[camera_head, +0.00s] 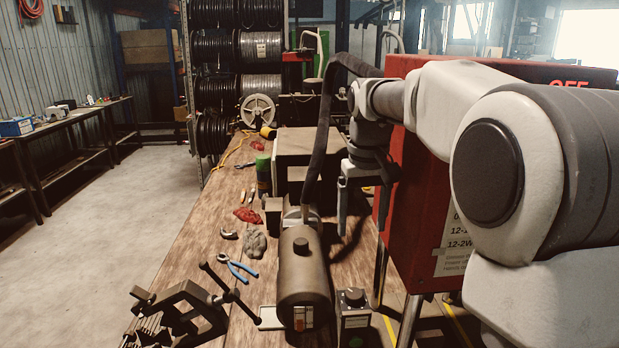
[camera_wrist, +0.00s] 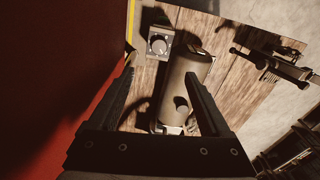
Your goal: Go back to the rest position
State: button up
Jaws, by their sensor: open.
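My gripper (camera_head: 355,205) hangs pointing down beside the red crimper cabinet (camera_head: 411,190), to its left. In the wrist view my gripper (camera_wrist: 163,90) has its two dark fingers spread wide with nothing between them touching. A dark cylindrical motor (camera_head: 304,275) lies on the wooden bench below and in front of the gripper. The motor also shows between the fingers in the wrist view (camera_wrist: 187,85), lower than the fingertips. My arm covers much of the cabinet's front and right side.
A small control box with a knob (camera_head: 354,318) stands by the motor. The floor (camera_head: 105,240) at left is clear.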

jog(key=s+r+t, duration=0.2)
jog(key=s+t, duration=0.1)
jog(key=s, duration=1)
jog(key=s+f+m+t, duration=0.1)
jog(key=s+f, duration=0.4)
jog(key=s, duration=0.7)
jog(key=shift+f+t, duration=0.3)
jog(key=shift+t, duration=0.2)
